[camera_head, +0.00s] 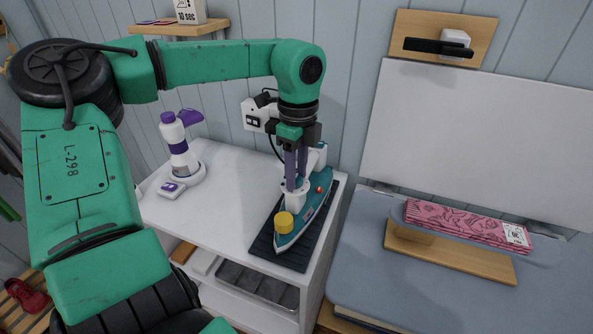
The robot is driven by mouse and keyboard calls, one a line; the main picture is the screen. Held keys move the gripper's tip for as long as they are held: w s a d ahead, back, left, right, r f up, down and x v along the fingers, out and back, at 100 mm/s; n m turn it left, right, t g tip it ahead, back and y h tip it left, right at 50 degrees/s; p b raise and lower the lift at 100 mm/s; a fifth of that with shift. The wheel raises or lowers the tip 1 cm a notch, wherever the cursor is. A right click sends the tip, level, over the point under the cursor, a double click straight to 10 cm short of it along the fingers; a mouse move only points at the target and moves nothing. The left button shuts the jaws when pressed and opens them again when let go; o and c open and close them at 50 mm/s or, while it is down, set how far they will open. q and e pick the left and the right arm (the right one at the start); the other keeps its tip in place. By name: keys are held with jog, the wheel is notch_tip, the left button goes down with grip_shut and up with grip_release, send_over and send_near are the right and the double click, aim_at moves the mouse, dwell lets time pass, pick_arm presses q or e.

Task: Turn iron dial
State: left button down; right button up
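The iron (316,212) is teal with a white upper part and stands on a dark ribbed mat (293,257) on the white cabinet top. A yellow round knob (284,222) sits near its front end, and a small red button shows on its right side. I cannot tell for certain which part is the dial. My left gripper (297,184) points down over the iron, its two purple fingers close together at the white upper part, behind the yellow knob. The fingertips partly merge with the white part, so their grip is unclear. My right gripper is out of view.
A white and purple spray bottle (176,142) stands on the cabinet at the left. An ironing board with folded pink cloth (465,224) lies to the right of the cabinet. The wall is behind. The cabinet top between bottle and iron is clear.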

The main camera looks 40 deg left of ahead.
pick_arm(q)
jog(key=shift+m, duration=0.4)
jog(key=m+b, duration=0.1)
jog(key=m, duration=0.2)
jog(key=shift+m+b, duration=0.3)
jog(key=m, duration=0.3)
jog(key=shift+m, duration=0.3)
jog(key=m, duration=0.2)
jog(key=shift+s+m+b, duration=0.1)
jog(key=shift+m+b, duration=0.3)
jog(key=m, duration=0.6)
jog(key=shift+a+r, duration=0.1)
jog(key=m, duration=0.7)
jog(key=shift+a+t+p, duration=0.1)
jog(key=shift+t+p, duration=0.2)
jog(key=shift+c, duration=2.2)
grip_release()
